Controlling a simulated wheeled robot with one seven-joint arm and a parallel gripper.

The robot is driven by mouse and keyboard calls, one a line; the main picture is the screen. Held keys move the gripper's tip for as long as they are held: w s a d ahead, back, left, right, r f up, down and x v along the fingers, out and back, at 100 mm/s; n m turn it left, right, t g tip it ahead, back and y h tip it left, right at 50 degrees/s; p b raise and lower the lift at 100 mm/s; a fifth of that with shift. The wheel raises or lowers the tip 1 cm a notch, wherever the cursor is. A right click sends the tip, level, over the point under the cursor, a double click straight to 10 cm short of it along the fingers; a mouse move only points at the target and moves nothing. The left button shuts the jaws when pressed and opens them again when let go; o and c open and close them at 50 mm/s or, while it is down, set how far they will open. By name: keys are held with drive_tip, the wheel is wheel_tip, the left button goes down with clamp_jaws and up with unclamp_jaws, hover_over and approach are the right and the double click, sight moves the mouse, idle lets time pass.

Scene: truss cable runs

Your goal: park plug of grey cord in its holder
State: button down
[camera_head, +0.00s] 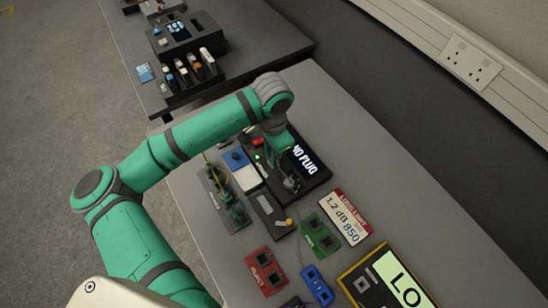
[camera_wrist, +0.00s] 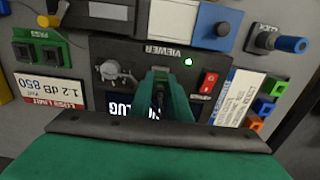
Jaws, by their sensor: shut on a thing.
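My gripper (camera_head: 276,160) reaches down over the black viewer unit, and its green fingers also show in the wrist view (camera_wrist: 160,88). The fingers are shut on a small dark thing (camera_wrist: 160,98), mostly hidden between them; I cannot tell whether it is the grey cord's plug. The viewer (camera_head: 314,178) lies below, its screen partly covered, with "NO PLUG" readable in the head view.
A grey knob (camera_wrist: 113,71) and a red switch (camera_wrist: 209,82) flank my fingers on the viewer. A green block (camera_head: 320,236), red block (camera_head: 266,271), blue block (camera_head: 317,285) and "LOSS LIMIT" card (camera_head: 346,217) lie nearby. A gap separates the two tables.

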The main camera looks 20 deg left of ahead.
drive_tip(key=shift+w+r, duration=0.1)
drive_tip(key=shift+r, duration=1.2)
drive_tip(key=shift+d+r, duration=0.1)
drive_tip(key=shift+r, duration=0.65)
drive_tip(key=shift+s, duration=0.2)
